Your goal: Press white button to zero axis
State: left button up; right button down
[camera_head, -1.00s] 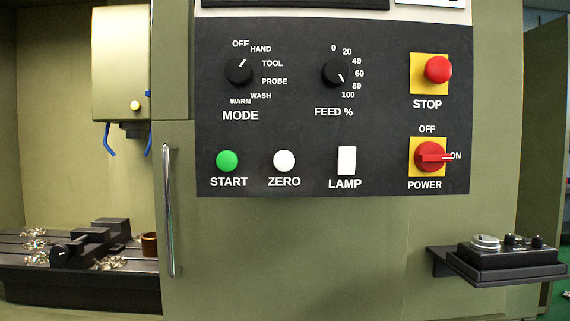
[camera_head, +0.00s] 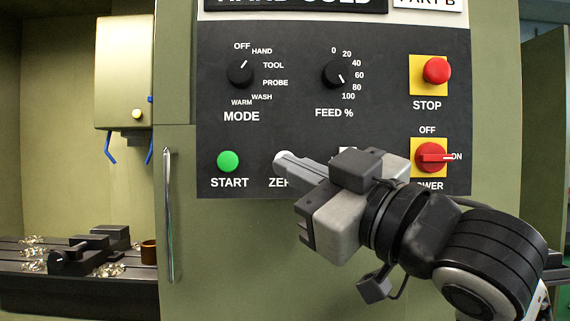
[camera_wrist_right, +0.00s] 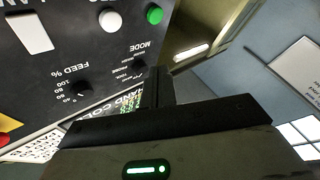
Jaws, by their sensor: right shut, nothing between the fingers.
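The black control panel (camera_head: 300,110) fills the middle of the head view. My right gripper (camera_head: 284,161) comes in from the lower right. My left gripper is not in view.
The green START button (camera_head: 229,161) is just left of my fingertips. The LAMP switch is mostly hidden behind my gripper. The red POWER switch (camera_head: 430,157) and red STOP button (camera_head: 436,70) are at the right. A metal door handle (camera_head: 169,215) stands to the left.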

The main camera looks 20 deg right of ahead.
jog(key=shift+w, duration=0.2)
pick_arm(q)
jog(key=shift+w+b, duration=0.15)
jog(key=shift+b, duration=0.2)
pick_arm(e)
jog(key=w+d, duration=0.2)
jog(key=w, duration=0.6)
jog(key=shift+d, duration=0.2)
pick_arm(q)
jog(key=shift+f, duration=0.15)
pick_arm(e)
jog(key=shift+w, duration=0.1)
dwell(0.9)
jog(key=shift+w, duration=0.1)
dwell(0.4)
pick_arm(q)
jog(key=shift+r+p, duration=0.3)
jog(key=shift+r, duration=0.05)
pick_arm(e)
jog(key=shift+w+d, duration=0.15)
jog(key=shift+w, duration=0.15)
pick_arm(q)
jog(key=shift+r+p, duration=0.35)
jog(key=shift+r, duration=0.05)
pick_arm(e)
jog(key=shift+w+d, duration=0.2)
jog(key=shift+w, duration=0.45)
dwell(0.5)
